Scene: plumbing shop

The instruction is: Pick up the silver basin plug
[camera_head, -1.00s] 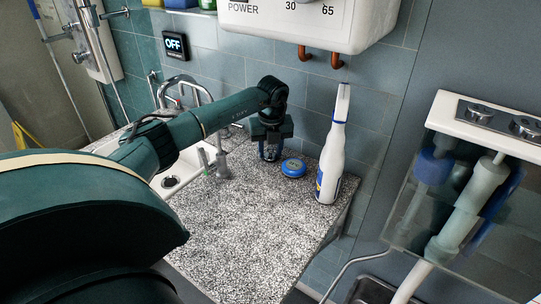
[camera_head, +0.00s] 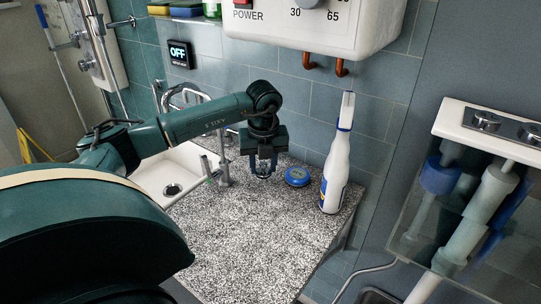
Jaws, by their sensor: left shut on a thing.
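My left gripper (camera_head: 263,172) points down above the speckled countertop (camera_head: 255,232), to the right of the sink. It is shut on a small silver thing, the basin plug (camera_head: 263,175), which shows between its blue fingertips. Most of the plug is hidden by the fingers. Whether it is clear of the counter is hard to tell. My right gripper is out of view.
A round blue tin (camera_head: 297,177) lies just right of the gripper. A white spray bottle (camera_head: 335,172) stands further right near the wall. The sink (camera_head: 173,172) with its tap is on the left. The front of the counter is clear.

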